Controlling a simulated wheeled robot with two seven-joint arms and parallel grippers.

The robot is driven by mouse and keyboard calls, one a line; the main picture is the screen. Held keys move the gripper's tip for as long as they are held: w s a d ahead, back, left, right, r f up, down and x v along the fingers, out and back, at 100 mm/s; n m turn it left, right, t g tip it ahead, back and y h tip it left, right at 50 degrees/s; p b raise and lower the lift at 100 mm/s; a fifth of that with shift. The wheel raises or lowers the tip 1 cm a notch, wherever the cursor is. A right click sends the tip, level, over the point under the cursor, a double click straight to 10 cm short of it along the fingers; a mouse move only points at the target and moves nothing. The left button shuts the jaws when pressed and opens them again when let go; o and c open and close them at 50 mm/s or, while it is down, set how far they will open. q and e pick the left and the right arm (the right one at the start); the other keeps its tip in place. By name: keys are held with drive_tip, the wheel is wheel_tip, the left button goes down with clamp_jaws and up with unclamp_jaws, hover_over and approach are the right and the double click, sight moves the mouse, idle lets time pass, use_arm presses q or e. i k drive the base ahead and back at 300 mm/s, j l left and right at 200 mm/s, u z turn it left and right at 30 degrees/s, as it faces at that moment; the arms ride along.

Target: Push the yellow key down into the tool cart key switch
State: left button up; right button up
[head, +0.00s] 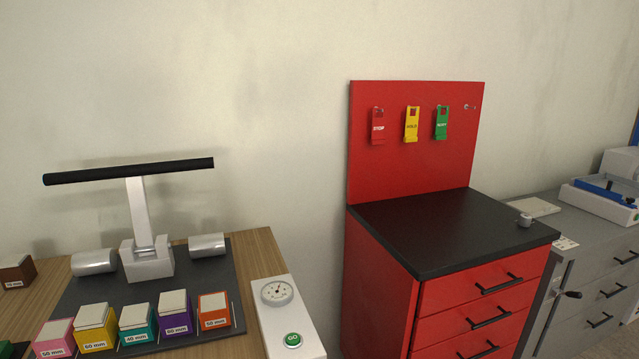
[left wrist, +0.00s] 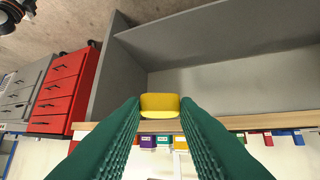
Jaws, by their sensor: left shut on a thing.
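The red tool cart (head: 440,285) stands right of centre in the head view. A small grey round fitting (head: 525,220), which looks like the key switch, sits near the right corner of its black top, with no key visible in it. In the left wrist view, the green fingers of my left gripper (left wrist: 160,108) are shut on a yellow piece, the yellow key (left wrist: 160,102). Only its end shows; the rest is hidden between the fingers. The cart (left wrist: 62,90) appears at the left of that view, well apart from the key. Neither gripper shows in the head view.
The cart's back panel (head: 415,165) carries red, yellow and green tags. A wooden bench (head: 262,250) holds a press and several coloured blocks. Grey drawers (head: 600,270) stand right of the cart. The cart's black top (head: 430,225) is mostly clear.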

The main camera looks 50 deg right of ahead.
sight(525, 221)
drive_tip(key=k+l, duration=0.2)
drive_tip(key=l, duration=0.5)
drive_tip(key=k+l, duration=0.2)
drive_tip(key=l, duration=0.5)
drive_tip(key=k+l, duration=0.2)
drive_tip(key=l, duration=0.5)
drive_tip(key=k+l, duration=0.2)
drive_tip(key=l, duration=0.5)
drive_tip(key=k+l, duration=0.2)
drive_tip(key=l, duration=0.5)
drive_tip(key=k+l, duration=0.2)
drive_tip(key=l, duration=0.5)
drive_tip(key=k+l, duration=0.2)
drive_tip(key=l, duration=0.55)
drive_tip(key=k+l, duration=0.15)
drive_tip(key=l, duration=0.55)
